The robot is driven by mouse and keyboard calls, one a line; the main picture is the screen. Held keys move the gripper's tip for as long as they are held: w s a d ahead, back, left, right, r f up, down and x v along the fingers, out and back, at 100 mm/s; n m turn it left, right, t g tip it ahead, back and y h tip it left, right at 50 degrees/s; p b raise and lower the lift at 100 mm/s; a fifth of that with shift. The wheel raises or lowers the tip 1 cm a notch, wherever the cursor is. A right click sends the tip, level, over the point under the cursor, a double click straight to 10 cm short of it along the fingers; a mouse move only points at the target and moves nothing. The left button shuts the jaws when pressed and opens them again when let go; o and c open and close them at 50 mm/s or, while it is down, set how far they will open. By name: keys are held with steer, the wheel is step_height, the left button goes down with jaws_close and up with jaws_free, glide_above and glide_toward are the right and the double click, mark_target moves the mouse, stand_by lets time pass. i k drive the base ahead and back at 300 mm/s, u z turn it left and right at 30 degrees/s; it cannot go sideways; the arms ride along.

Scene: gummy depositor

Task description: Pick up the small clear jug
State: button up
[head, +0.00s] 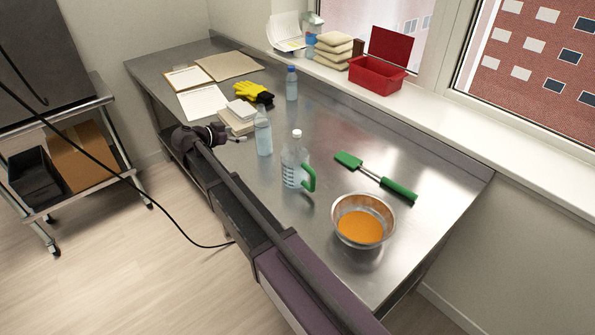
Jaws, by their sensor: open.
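A metal bowl (343,211) of orange liquid and a green-handled spatula (374,176) lie right of the jug. Yellow gloves (252,92), stacked pads, papers and a blue-capped bottle (291,88) are farther back. A red box (377,77) sits on the windowsill. My arm crosses the table's front edge.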

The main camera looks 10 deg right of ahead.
mark_target(296, 169)
steer(key=u, duration=0.05)
steer(key=k, duration=0.95)
steer(key=z, duration=0.05)
